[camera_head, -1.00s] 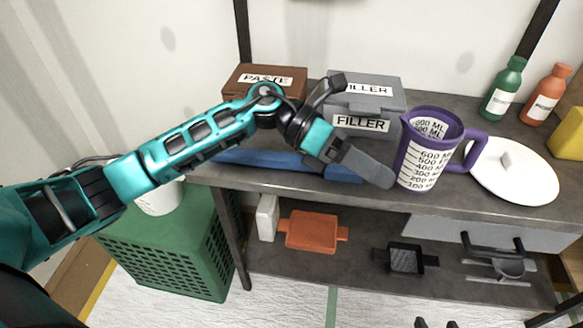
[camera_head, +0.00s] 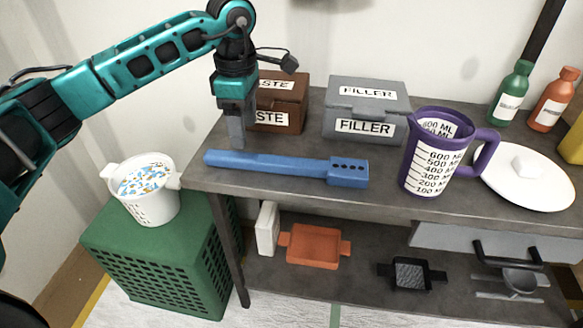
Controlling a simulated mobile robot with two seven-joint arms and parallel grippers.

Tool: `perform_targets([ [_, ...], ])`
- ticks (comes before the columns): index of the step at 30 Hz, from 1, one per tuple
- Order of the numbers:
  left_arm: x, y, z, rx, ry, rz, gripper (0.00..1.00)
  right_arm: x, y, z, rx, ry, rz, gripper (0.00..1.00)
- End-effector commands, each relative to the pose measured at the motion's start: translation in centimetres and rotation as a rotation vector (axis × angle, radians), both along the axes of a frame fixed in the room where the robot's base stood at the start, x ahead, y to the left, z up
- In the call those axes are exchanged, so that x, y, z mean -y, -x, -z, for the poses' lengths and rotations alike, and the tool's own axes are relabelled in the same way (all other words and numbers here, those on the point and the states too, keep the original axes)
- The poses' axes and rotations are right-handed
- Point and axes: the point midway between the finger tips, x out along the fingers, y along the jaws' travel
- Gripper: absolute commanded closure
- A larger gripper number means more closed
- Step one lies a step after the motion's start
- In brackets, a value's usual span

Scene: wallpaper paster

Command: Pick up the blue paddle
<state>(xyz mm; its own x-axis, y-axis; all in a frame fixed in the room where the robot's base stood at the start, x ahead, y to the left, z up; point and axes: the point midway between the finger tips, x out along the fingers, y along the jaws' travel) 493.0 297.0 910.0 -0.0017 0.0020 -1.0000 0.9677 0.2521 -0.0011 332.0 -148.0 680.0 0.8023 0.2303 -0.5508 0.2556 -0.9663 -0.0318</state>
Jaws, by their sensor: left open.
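The blue paddle (camera_head: 285,165) lies flat near the front edge of the grey table, its long handle to the left and its wider block with a row of dark holes to the right. My left gripper (camera_head: 236,142) points down just behind and above the handle's left part. It is open and holds nothing; the gap between its fingers is hard to see from this side. Whether it touches the paddle cannot be told. My right gripper is not in view.
Behind stand a brown paste box (camera_head: 283,98) and a grey filler box (camera_head: 365,108). A purple measuring jug (camera_head: 436,155) stands right of the paddle, beside a white lid (camera_head: 530,180). A white bucket (camera_head: 150,203) sits on a green crate (camera_head: 165,255) at left.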

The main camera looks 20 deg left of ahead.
Motion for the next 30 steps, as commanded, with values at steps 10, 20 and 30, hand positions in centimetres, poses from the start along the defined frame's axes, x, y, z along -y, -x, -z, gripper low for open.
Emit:
perform_targets([
  [10, 0.0, 0.0, 3.0, -0.001, 0.001, 0.0, 0.34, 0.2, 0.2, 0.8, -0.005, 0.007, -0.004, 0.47],
  [20, 0.1, 0.1, 7.3, 0.001, 0.002, 0.0, 0.34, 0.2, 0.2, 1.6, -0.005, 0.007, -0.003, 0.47],
  [30, 0.1, 0.1, 7.3, 0.002, 0.003, 0.0, 0.46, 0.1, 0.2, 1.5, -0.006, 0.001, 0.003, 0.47],
])
